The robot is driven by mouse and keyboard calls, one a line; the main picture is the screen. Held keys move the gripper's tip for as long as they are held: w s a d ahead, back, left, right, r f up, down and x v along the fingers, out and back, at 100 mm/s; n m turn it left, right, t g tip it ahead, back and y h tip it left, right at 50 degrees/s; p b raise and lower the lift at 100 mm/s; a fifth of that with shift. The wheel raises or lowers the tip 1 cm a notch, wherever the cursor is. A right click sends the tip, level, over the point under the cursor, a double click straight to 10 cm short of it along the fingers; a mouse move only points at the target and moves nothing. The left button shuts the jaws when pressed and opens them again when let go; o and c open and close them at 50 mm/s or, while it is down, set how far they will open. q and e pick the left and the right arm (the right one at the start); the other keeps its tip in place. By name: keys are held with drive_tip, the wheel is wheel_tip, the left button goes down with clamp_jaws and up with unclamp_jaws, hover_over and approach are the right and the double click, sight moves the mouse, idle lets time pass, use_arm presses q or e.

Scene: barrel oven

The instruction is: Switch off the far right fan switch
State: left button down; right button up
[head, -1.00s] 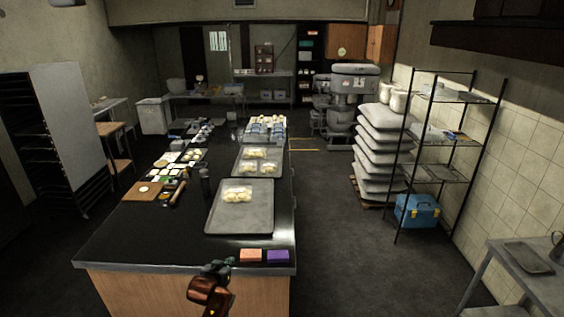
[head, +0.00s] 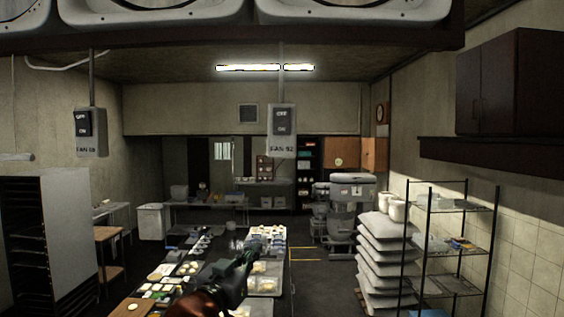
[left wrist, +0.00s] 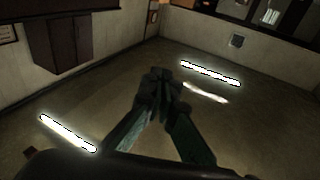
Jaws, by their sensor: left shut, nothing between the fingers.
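Two grey fan switch boxes hang on conduits from above in the head view. The right one (head: 281,131), labelled FAN with a number ending in 2, has a dark rocker (head: 282,121) marked OFF at the top and ON at the bottom. The left box (head: 88,130) has a similar rocker. I cannot tell which way either rocker is set. My left gripper (head: 249,248) is below the right box and apart from it. In the left wrist view its fingers (left wrist: 158,76) are shut and empty, against the ceiling. My right gripper is not in view.
Large white fan housings (head: 352,10) hang along the top. Below is a long table (head: 128,290) with trays and food. A wire shelf (head: 450,206) and stacked sacks (head: 384,250) stand at the right. A dark wall cabinet (head: 514,84) is at upper right.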

use_arm(q)
drive_tip(key=s+d+r+m+t+h+p, duration=0.1)
drive_tip(key=s+d+r+m+h+p, duration=0.15)
drive_tip(key=s+r, duration=1.4)
drive_tip(key=m+h, duration=0.4)
drive_tip(key=h, duration=0.2)
approach(277, 115)
drive_tip(key=s+d+r, duration=0.4)
drive_tip(key=s+d, duration=0.2)
drive_tip(key=s, duration=0.1)
drive_tip(key=shift+w+a+r, duration=0.1)
drive_tip(key=shift+w+a, duration=0.1)
drive_tip(key=shift+a, duration=0.1)
drive_tip(key=shift+w, duration=0.15)
drive_tip(key=w+p, duration=0.1)
drive_tip(key=w, duration=0.1)
drive_tip(key=w+p, duration=0.1)
drive_tip(key=w, duration=0.1)
drive_tip(key=w+r+p, duration=0.1)
drive_tip(key=w, duration=0.1)
drive_tip(key=shift+w, duration=0.4)
drive_tip(key=shift+w+p, duration=0.3)
drive_tip(key=shift+w, duration=0.6)
drive_tip(key=shift+w+r, duration=0.1)
drive_tip(key=shift+w, duration=0.3)
